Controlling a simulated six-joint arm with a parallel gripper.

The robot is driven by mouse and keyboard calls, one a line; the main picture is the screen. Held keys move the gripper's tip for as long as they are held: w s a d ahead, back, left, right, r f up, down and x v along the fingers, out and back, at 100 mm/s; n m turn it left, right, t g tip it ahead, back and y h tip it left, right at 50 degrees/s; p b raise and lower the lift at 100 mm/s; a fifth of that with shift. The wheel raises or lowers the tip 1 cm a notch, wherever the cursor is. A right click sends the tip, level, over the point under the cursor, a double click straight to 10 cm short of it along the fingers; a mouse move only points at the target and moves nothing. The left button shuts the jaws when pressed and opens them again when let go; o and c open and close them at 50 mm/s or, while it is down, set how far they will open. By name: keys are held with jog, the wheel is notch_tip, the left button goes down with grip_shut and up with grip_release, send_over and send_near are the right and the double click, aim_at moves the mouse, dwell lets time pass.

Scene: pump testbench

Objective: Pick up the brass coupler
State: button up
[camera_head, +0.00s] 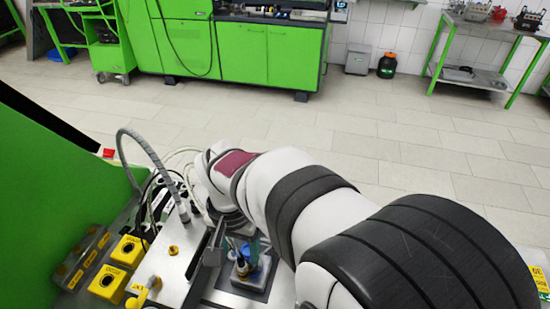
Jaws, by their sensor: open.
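My white and black arm reaches in from the lower right and bends down over the testbench. My gripper (237,251) is low over a small dark tray, partly hidden by my wrist; its fingers look apart. A small blue and grey part (241,267) stands on the tray between or just below the fingers; I cannot tell whether they touch it. I cannot make out the brass coupler for certain. A small brass-yellow knob (173,250) sits on the metal plate left of my gripper. A larger yellow fitting (143,292) is at the plate's front left.
Yellow socket boxes (108,284) sit at the left of the metal plate (165,270). A grey hose (150,146) arches up behind it, with cables close to my wrist. A green panel (45,190) bounds the left. Green cabinets stand across the open floor.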

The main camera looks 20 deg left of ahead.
aim_at(242, 265)
notch_tip(242, 265, up, 9)
jog(key=n, duration=0.9)
notch_tip(242, 265, down, 15)
jog(key=shift+f, duration=0.15)
grip_shut()
